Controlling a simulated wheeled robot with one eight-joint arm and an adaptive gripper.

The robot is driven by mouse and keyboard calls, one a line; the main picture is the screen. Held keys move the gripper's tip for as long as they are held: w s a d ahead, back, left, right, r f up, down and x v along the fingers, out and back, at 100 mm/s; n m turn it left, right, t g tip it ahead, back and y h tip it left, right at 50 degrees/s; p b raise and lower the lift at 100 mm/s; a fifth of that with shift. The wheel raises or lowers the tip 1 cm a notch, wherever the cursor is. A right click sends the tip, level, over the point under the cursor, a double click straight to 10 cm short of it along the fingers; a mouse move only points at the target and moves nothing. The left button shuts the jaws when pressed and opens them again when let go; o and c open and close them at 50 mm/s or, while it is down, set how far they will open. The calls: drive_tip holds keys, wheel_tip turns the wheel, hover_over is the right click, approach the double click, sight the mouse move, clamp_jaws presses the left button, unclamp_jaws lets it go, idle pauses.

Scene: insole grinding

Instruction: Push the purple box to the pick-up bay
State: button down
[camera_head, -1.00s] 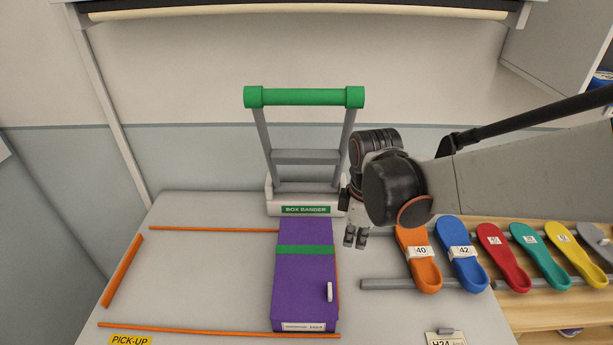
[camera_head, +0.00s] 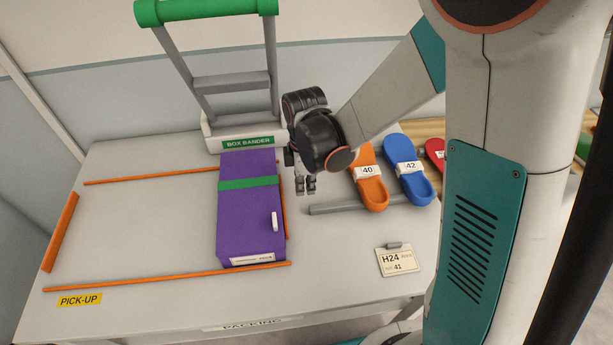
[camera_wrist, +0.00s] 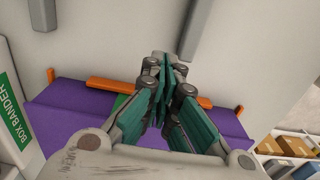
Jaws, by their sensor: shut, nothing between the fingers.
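The purple box (camera_head: 246,222) with a green band lies on the table in front of the box bander, in the head view. Its near end has a white label, and a white handle-like piece sits on its top. The pick-up bay (camera_head: 135,235) is the area to its left, bounded by orange strips and a yellow PICK-UP label (camera_head: 79,300). My gripper (camera_head: 306,191) is shut and empty, just right of the box and pointing down. In the wrist view the closed fingers (camera_wrist: 165,70) are in front of the purple box (camera_wrist: 70,125); I cannot tell whether they touch it.
The box bander (camera_head: 248,142) with its green-topped frame stands behind the box. Orange and blue insoles (camera_head: 408,165) and a grey bar (camera_head: 365,204) are to the right. A card (camera_head: 397,260) lies near the front edge. The bay's inside is clear.

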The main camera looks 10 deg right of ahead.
drive_tip(key=shift+a+r, duration=0.15)
drive_tip(key=shift+a, duration=1.7)
drive_tip(key=a, duration=1.4)
drive_tip(key=w+a, duration=0.1)
drive_tip(key=a, duration=2.7)
drive_tip(key=shift+w+a, duration=0.2)
drive_tip(key=shift+w, duration=0.05)
drive_tip(key=shift+d, duration=0.1)
